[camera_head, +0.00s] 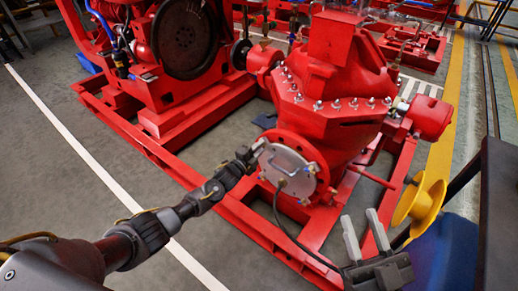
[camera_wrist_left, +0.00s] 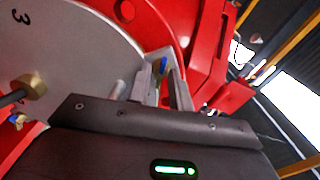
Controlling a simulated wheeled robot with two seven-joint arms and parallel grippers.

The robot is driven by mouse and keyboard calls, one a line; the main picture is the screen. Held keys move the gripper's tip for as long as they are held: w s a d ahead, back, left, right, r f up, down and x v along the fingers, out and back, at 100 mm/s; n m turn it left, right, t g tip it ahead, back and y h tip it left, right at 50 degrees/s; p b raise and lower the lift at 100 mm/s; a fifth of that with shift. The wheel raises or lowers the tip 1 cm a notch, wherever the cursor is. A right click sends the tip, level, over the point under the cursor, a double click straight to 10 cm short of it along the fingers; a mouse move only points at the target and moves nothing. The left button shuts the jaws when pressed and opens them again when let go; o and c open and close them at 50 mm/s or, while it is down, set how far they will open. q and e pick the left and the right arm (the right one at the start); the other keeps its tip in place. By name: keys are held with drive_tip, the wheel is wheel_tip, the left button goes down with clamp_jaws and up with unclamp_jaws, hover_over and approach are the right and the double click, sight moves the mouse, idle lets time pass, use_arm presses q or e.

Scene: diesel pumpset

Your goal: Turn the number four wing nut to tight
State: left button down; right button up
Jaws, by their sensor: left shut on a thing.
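A round grey cover plate (camera_head: 288,164) is on the red flange of the pump, with small blue-tipped wing nuts around its rim. One wing nut (camera_head: 311,168) is at its right edge. My left gripper (camera_head: 257,149) is at the plate's upper left edge. In the left wrist view, its fingers are shut on a blue-tipped wing nut (camera_wrist_left: 163,67), which is partly hidden between them. The plate (camera_wrist_left: 75,70) shows a number 3 at upper left; no number 4 is readable. My right gripper (camera_head: 364,236) is open and empty, right of and below the plate.
A brass fitting (camera_wrist_left: 29,86) with a dark hose is at the plate's middle; the hose (camera_head: 290,235) hangs down to the right. The red pump (camera_head: 335,85) stands on a red base frame. A yellow wheel-like part (camera_head: 420,203) is at the right. Floor at left is clear.

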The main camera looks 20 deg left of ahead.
use_arm(q)
drive_tip(key=shift+a, duration=0.1)
drive_tip(key=shift+m, duration=0.3)
use_arm(e)
drive_tip(key=shift+s+f, duration=0.1)
drive_tip(key=shift+f, duration=0.1)
use_arm(q)
drive_tip(key=c, duration=1.6)
unclamp_jaws()
use_arm(e)
drive_tip(key=shift+r, duration=0.1)
